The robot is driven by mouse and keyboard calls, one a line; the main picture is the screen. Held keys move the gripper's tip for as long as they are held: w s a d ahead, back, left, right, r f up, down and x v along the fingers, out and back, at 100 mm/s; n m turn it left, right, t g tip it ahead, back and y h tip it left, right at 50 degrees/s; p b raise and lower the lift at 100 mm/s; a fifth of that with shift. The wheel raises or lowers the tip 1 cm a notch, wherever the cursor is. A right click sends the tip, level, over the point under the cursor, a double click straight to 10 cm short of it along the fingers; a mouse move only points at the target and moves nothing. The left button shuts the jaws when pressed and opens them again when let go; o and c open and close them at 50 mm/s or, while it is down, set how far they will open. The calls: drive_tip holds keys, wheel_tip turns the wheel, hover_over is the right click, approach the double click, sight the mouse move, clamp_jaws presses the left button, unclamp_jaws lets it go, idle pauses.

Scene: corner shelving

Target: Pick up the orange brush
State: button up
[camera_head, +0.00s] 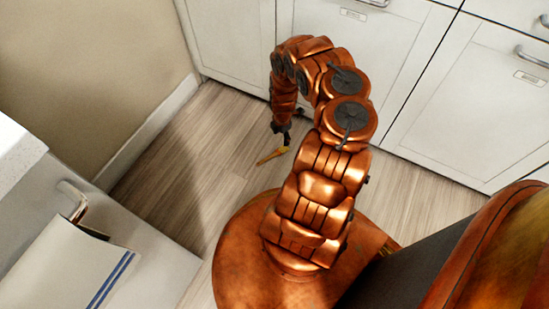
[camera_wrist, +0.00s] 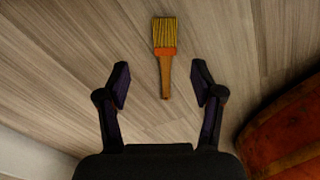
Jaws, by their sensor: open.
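The orange brush (camera_wrist: 165,54) lies on the wooden floor, with yellowish bristles toward the top of the wrist view and its handle pointing down toward my gripper. My gripper (camera_wrist: 161,86) is open and empty, with its two dark fingers apart on either side of the handle's lower part in that view. In the head view the brush (camera_head: 271,155) is small on the floor, just below my gripper (camera_head: 284,139). I cannot tell the exact height of the fingertips above the handle. Nothing hides the brush in the wrist view.
White cabinets (camera_head: 335,75) stand behind the arm. A beige wall (camera_head: 85,70) with a white baseboard is at the left. A drawer front with a handle and a striped towel (camera_head: 75,265) is at the lower left. Bare floor (camera_head: 180,170) surrounds the brush.

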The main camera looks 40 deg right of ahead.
sight(283, 149)
drive_tip(key=shift+a+f+b, duration=0.1)
drive_tip(key=shift+f+b, duration=0.8)
drive_tip(key=shift+f, duration=0.65)
drive_tip(key=f+b, duration=0.4)
drive_tip(key=f, duration=0.1)
drive_tip(key=shift+s+d+f+b, duration=0.15)
drive_tip(key=shift+s+d+b, duration=0.05)
drive_tip(key=shift+s+b, duration=0.2)
clamp_jaws()
